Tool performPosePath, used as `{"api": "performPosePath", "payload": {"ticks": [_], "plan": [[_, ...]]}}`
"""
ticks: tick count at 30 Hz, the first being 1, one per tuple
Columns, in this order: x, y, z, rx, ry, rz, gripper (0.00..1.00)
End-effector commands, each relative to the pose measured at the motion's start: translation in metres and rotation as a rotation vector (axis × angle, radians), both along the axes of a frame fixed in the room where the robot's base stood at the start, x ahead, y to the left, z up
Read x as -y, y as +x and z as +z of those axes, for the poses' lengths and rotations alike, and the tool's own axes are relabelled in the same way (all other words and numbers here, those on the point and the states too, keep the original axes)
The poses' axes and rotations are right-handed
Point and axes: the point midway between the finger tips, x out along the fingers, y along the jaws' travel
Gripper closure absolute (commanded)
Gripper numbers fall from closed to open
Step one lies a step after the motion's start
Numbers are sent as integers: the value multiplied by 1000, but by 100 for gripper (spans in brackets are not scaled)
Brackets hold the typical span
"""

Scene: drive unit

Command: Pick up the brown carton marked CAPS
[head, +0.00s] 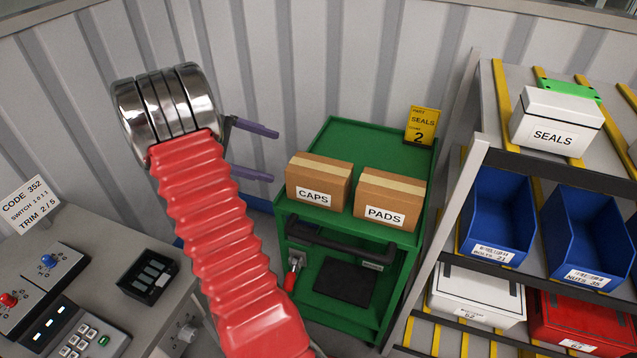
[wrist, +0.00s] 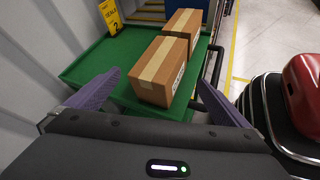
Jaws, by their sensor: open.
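The brown carton marked CAPS (head: 318,184) sits on the top of the green cart, at its front left, label facing front. In the wrist view the nearer carton (wrist: 157,72) is this one, lying ahead between the two fingers; its label is barely visible there. My gripper (head: 276,159) is open and empty, to the left of the carton and apart from it, its purple fingers pointing right toward it. In the wrist view my gripper (wrist: 160,92) spans wider than the carton. A similar brown carton marked PADS (head: 390,198) stands just right of CAPS.
The green cart (head: 350,135) has a dark front handle (head: 340,243) below the cartons. A yellow SEALS sign (head: 421,126) stands at its back right. A shelf with blue bins (head: 497,215) is at right, a control desk (head: 100,240) at left. The cart's back left top is clear.

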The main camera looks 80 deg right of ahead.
Motion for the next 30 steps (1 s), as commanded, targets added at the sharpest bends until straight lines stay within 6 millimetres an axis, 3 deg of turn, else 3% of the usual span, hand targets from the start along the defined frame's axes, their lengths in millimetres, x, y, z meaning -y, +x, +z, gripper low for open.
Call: {"api": "performPosePath", "payload": {"ticks": [15, 30], "plan": [[23, -61, -33, -1, 1, -2, 0], [27, -69, -37, 0, 1, -1, 0]]}}
